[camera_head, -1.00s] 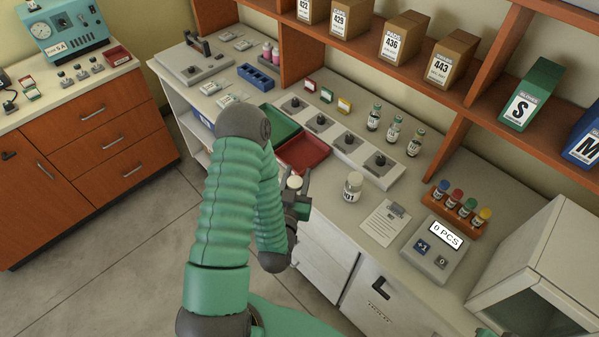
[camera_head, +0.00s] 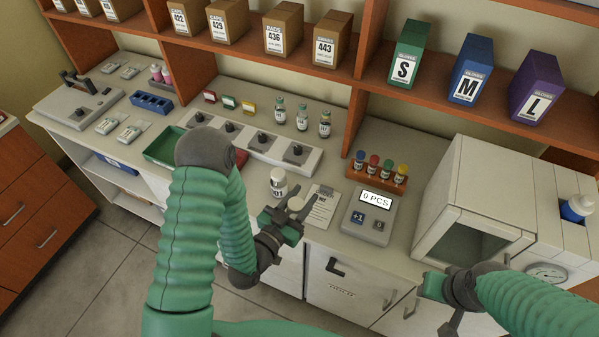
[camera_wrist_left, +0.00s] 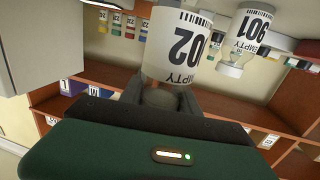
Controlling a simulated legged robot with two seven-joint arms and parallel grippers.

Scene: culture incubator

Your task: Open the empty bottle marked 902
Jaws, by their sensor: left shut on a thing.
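A similar bottle marked 901 (camera_head: 279,183) stands on the counter, just behind my left gripper. A clipboard sheet (camera_head: 322,208), a counter device reading "0 PCS" (camera_head: 369,214) and a rack of coloured-cap vials (camera_head: 377,180) stand to the right. A white cabinet (camera_head: 458,205) stands further right.

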